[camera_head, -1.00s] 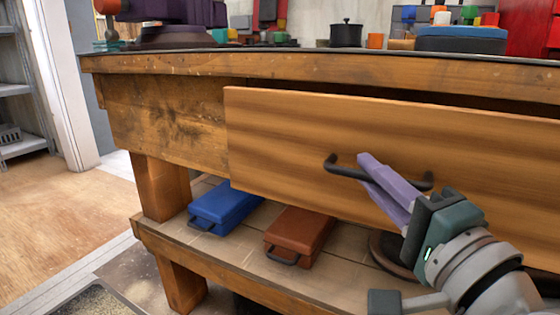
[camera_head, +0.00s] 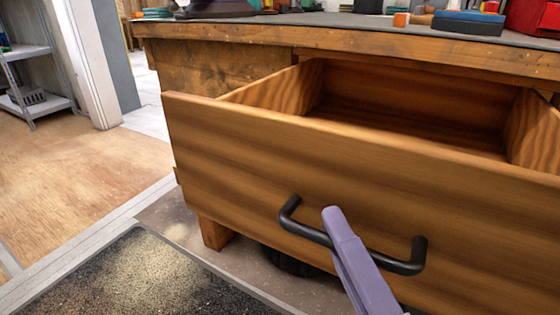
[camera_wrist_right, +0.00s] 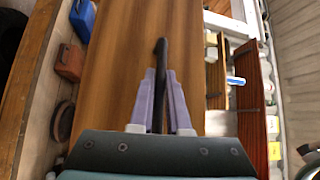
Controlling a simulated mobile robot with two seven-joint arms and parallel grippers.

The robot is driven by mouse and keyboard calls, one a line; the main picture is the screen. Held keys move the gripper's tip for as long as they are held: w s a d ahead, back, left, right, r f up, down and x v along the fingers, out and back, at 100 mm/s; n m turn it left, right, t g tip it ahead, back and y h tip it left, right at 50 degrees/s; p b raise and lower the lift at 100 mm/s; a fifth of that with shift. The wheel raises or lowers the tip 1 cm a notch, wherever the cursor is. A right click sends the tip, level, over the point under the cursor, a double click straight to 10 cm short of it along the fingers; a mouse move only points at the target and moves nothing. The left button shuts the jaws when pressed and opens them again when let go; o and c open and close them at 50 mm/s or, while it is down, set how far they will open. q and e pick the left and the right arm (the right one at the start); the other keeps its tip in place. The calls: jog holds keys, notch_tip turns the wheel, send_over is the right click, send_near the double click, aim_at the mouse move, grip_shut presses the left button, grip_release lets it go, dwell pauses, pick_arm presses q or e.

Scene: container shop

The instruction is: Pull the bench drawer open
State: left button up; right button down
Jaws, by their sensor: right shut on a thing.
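The bench drawer (camera_head: 330,175) is wooden and stands well out from the bench (camera_head: 220,75) in the head view. Its inside (camera_head: 420,100) shows bare wood in the part I see. A black bar handle (camera_head: 300,228) is fixed across its front. My right gripper (camera_head: 335,222) has its purple fingers at the middle of the handle. In the right wrist view the two fingers (camera_wrist_right: 160,95) are closed on the dark handle (camera_wrist_right: 161,55), one on each side. My left gripper is not in view.
Several items, including a blue and black block (camera_head: 468,20) and an orange cube (camera_head: 401,19), sit on the bench top. A speckled mat (camera_head: 150,275) lies on the floor at the lower left. Grey shelves (camera_head: 35,85) stand far left, with open wooden floor before them.

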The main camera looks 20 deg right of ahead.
jog(key=shift+s+a, duration=0.3)
jog(key=shift+a, duration=0.05)
jog(key=c, duration=0.9)
grip_release()
jog(key=s, duration=0.3)
jog(key=s+f, duration=0.1)
jog(key=s, duration=0.6)
jog(key=shift+a+f, duration=0.15)
jog(key=shift+a, duration=0.2)
